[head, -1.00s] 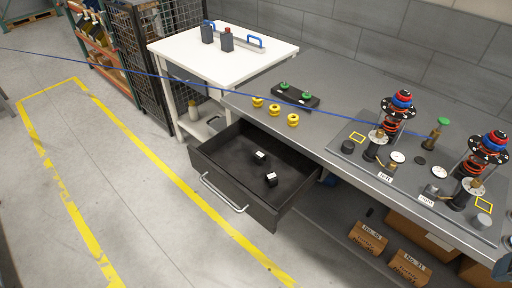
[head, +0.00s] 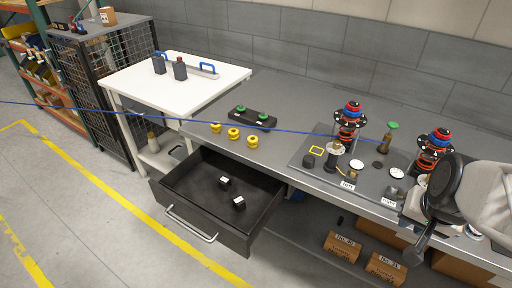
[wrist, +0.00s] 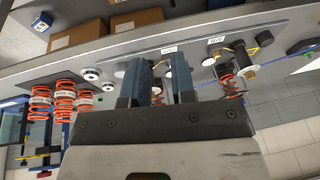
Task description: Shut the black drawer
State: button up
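The black drawer (head: 236,238) is pulled out from under the left part of the grey bench in the head view. Its silver bar handle (head: 190,223) runs along the front face. Two small black blocks with white labels, one (head: 224,182) behind the other (head: 239,203), lie inside it. My gripper is at the right of the head view, over the bench's right front, well away from the drawer. In the wrist view my gripper (wrist: 159,82) has its two blue-grey fingers apart, with no held object visible between them. The drawer does not show in the wrist view.
A white table (head: 170,90) stands left of the drawer. Cardboard boxes (head: 342,247) sit beneath the bench. Floor before the drawer is clear.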

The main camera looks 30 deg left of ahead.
jog(key=w+a+f+y, duration=0.1)
jog(key=w+a+f, duration=0.1)
jog(key=a+f, duration=0.8)
jog(key=w+a+f+y, duration=0.1)
jog(key=w+a+f, duration=0.1)
jog(key=a+f, duration=0.8)
jog(key=s+a+f+t, duration=0.1)
jog(key=s+a+f, duration=0.3)
jog(key=f, duration=0.5)
jog(key=s+a+f+t, duration=0.1)
jog(key=s+a+f, duration=0.3)
jog(key=f, duration=0.4)
jog(key=s+a+f+t, duration=0.1)
jog(key=s+a+f, duration=0.3)
jog(key=f, duration=0.5)
jog(key=s+a+t+y, duration=0.2)
jog(key=a+t+y, duration=0.25)
jog(key=a, duration=0.95)
jog(key=s+a+r+m+t+y, duration=0.15)
jog(key=s+a+t+y, duration=0.25)
jog(key=s+a, duration=0.45)
notch_tip(320, 180, up, 12)
jog(key=s+d+m+t+h, duration=0.1)
jog(key=s+d+m+t, duration=0.1)
jog(key=m+t, duration=0.5)
jog(key=shift+s+r+m, duration=0.2)
jog(key=shift+s+m, duration=0.1)
jog(key=shift+m, duration=0.55)
jog(key=shift+w, duration=0.1)
